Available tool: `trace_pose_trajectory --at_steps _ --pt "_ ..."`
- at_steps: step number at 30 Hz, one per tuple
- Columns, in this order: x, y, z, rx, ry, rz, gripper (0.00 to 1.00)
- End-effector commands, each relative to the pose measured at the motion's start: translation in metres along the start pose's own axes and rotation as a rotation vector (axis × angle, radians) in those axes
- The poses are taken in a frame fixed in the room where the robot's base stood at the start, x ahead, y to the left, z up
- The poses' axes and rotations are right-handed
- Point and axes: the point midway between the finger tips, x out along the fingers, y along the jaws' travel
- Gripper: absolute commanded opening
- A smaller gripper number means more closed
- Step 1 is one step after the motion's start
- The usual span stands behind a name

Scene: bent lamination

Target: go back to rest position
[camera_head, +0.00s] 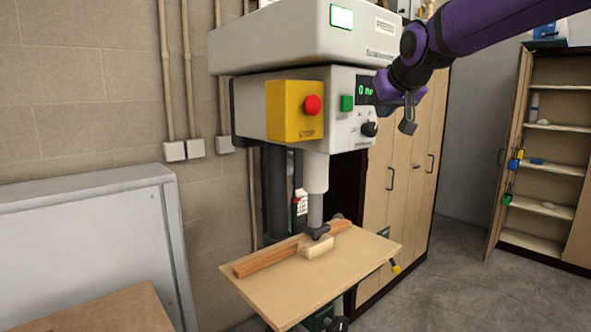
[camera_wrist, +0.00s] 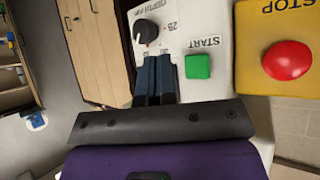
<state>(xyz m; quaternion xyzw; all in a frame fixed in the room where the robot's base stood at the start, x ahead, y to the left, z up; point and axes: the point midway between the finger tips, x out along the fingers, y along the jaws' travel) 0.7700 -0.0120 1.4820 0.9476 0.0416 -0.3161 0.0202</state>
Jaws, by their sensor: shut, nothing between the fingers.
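My gripper (camera_head: 408,122) is in front of the right part of the drill press (camera_head: 290,45) control panel, at the end of my purple arm coming from the upper right. In the wrist view my gripper (camera_wrist: 155,78) has its two dark fingers together and empty, between the black knob (camera_wrist: 146,31) and the green START button (camera_wrist: 198,66). I cannot tell whether the fingers touch the panel. The red stop button on its yellow box (camera_head: 283,107) is left of the green button (camera_head: 347,103). A lit green display (camera_head: 364,88) sits beside my gripper.
Below, the drill's spindle (camera_head: 316,180) stands over a pale block (camera_head: 316,246) on a wooden table (camera_head: 290,295), against a reddish wooden fence (camera_head: 262,262). Tall cabinets (camera_head: 405,165) stand behind, and an open cabinet (camera_head: 555,130) at the right. The floor (camera_head: 460,270) between is clear.

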Motion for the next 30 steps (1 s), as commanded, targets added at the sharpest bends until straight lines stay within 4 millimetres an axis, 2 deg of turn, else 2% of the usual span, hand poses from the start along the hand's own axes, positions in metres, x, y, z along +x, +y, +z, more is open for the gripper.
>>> trace_pose_trajectory --at_steps 5,12,18,21,25,30 --pt "-0.045 0.012 0.057 0.016 -0.085 0.015 0.00" --pt "-0.107 0.023 0.164 0.041 -0.235 0.033 0.00" --pt "-0.147 0.025 0.256 0.062 -0.357 0.043 0.00" --pt "-0.161 0.025 0.293 0.071 -0.405 0.047 0.00" --pt "-0.170 0.023 0.326 0.078 -0.448 0.048 0.00" --pt "-0.174 0.023 0.340 0.082 -0.467 0.049 0.00"
